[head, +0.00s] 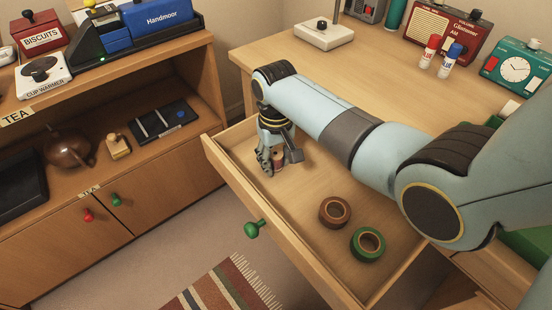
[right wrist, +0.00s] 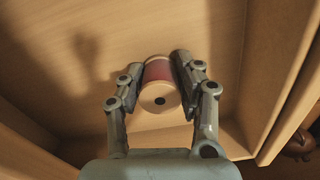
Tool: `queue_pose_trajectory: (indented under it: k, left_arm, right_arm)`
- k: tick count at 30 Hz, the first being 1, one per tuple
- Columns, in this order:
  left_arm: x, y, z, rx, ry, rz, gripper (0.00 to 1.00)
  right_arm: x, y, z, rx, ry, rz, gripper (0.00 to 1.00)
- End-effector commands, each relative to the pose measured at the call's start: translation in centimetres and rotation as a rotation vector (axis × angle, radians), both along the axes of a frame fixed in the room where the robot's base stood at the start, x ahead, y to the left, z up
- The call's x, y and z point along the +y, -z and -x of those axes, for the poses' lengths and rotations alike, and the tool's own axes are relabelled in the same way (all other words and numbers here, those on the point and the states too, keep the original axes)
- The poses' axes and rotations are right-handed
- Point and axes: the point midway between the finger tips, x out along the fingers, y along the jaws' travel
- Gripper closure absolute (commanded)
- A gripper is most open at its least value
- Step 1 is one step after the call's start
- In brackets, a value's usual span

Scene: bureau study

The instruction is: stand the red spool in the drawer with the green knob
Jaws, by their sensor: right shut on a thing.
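The drawer (head: 292,235) with the green knob (head: 253,229) is pulled open under the desk. My right gripper (head: 275,164) reaches down into its far left part. It is shut on the red spool (head: 279,154), which has pale wooden ends and stands upright. In the right wrist view the spool (right wrist: 158,72) sits between both fingers (right wrist: 160,64), with its holed end facing the camera. I cannot tell whether its lower end touches the drawer floor. My left gripper is not in view.
A brown tape roll (head: 334,212) and a green tape roll (head: 368,244) lie in the drawer, nearer and to the right. Bare drawer floor lies between them and the spool. The drawer's side walls stand close to my gripper. A cabinet (head: 75,235) stands at left.

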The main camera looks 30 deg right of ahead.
Motion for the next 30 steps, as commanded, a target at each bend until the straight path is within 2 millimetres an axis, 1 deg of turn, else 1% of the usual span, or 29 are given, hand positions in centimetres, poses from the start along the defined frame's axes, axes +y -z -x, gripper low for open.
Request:
queue_pose_trajectory:
  k: [2,3,7,8,16,19,23,27,30]
  left_arm:
    - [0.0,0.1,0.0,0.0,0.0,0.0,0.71]
    - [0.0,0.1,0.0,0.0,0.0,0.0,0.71]
    - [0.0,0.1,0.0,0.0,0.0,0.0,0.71]
    - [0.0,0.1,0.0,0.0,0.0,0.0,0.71]
    - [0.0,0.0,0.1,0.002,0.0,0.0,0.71]
    - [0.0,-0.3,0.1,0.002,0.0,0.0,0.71]
    - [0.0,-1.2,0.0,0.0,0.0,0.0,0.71]
    - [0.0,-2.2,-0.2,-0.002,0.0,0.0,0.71]
    - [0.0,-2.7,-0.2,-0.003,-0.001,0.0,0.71]
  right_arm:
    - [0.0,0.3,0.0,0.001,0.0,0.0,0.89]
    - [0.0,0.3,0.0,0.001,0.0,0.0,0.62]
    - [0.0,0.2,0.0,0.001,0.0,0.0,0.45]
    - [0.0,0.2,0.0,0.001,0.0,0.0,0.43]
    - [0.0,0.1,0.0,0.001,0.0,0.0,0.43]
    - [0.0,-0.8,0.0,0.0,0.0,0.0,0.43]
    - [0.0,-3.3,0.0,-0.003,0.0,0.0,0.43]
    - [0.0,-6.7,-0.1,-0.003,0.0,-0.001,0.43]
    - [0.0,-8.7,-0.1,-0.003,0.0,-0.001,0.43]
